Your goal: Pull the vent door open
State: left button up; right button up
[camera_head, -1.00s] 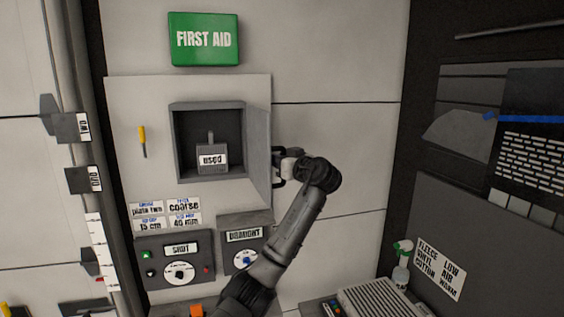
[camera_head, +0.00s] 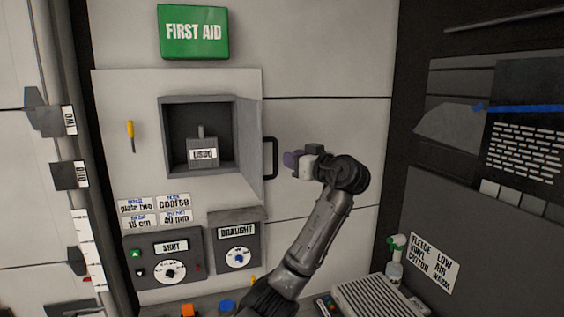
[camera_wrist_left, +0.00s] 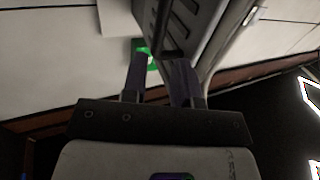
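The vent door (camera_head: 249,150) stands swung open at the right side of a grey box recess (camera_head: 166,140), seen at a steep angle. Its black handle (camera_head: 270,158) sticks out on the door's right side. My left gripper (camera_head: 292,160) is just right of the handle, apart from it and holding nothing. In the left wrist view its two dark fingers (camera_wrist_left: 160,80) stand apart with a gap between them. Inside the recess is a grey block labelled "used" (camera_head: 203,155). My right gripper is not in view.
A green first aid box (camera_head: 194,32) hangs above. Below are dial panels marked "shut" (camera_head: 170,247) and "draught" (camera_head: 237,231). A yellow lever (camera_head: 131,136) is left of the recess. A spray bottle (camera_head: 395,262) stands at lower right. The wall right of the gripper is bare.

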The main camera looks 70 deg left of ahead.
pick_arm(q)
jog(key=shift+b+v, duration=0.45)
jog(key=shift+v, duration=1.55)
